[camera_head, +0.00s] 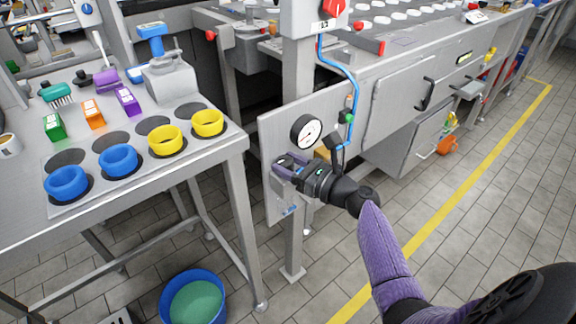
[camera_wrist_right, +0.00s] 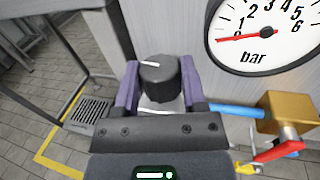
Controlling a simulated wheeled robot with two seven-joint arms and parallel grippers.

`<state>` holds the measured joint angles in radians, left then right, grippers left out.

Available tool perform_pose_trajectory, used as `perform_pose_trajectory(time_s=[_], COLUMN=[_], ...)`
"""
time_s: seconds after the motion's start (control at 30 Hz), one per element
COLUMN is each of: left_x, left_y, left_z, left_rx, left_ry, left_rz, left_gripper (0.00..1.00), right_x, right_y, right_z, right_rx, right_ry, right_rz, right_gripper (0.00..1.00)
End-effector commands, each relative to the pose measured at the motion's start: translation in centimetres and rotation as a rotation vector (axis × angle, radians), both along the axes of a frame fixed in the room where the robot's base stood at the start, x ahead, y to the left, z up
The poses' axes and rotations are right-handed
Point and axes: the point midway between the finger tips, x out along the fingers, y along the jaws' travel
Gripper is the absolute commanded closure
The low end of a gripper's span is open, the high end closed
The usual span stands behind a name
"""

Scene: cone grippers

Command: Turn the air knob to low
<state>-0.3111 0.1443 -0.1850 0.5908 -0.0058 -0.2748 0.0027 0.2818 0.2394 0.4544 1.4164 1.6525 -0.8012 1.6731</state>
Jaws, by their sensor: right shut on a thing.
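The air knob (camera_wrist_right: 160,80) is a dark ribbed cylinder with a white pointer line on its face, aimed to the left in the right wrist view. My right gripper (camera_wrist_right: 158,88) is shut on it, with one purple finger on each side. In the head view my right gripper (camera_head: 288,165) is at the grey panel below the gauge, and it hides the knob there. The pressure gauge (camera_head: 306,132) is marked in bar in the right wrist view (camera_wrist_right: 265,35), with its red needle near the low end. No low mark can be read. My left gripper is not in view.
A grey table (camera_head: 100,215) with blue and yellow rings stands at left. A blue tub (camera_head: 193,295) is on the floor. A brass fitting with a red lever (camera_wrist_right: 285,115) and blue hose sits right of the knob. The tiled floor at right is clear.

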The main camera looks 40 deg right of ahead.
Motion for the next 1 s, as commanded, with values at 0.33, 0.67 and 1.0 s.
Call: perform_pose_trajectory(time_s=[0.33, 0.67, 1.0], left_x=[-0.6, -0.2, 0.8], left_y=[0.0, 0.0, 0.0], left_z=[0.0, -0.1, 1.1], left_rx=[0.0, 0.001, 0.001], left_ry=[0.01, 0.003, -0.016], left_rz=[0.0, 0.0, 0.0], left_gripper=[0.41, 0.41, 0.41], right_x=[0.0, 0.0, -2.9], right_y=[0.0, 0.0, -1.0], right_z=[0.0, 0.0, 0.3], right_rx=[0.0, 0.0, 0.001], right_ry=[0.001, 0.001, 0.003], right_rz=[0.02, 0.019, 0.017], right_gripper=[1.0, 0.32, 0.32])
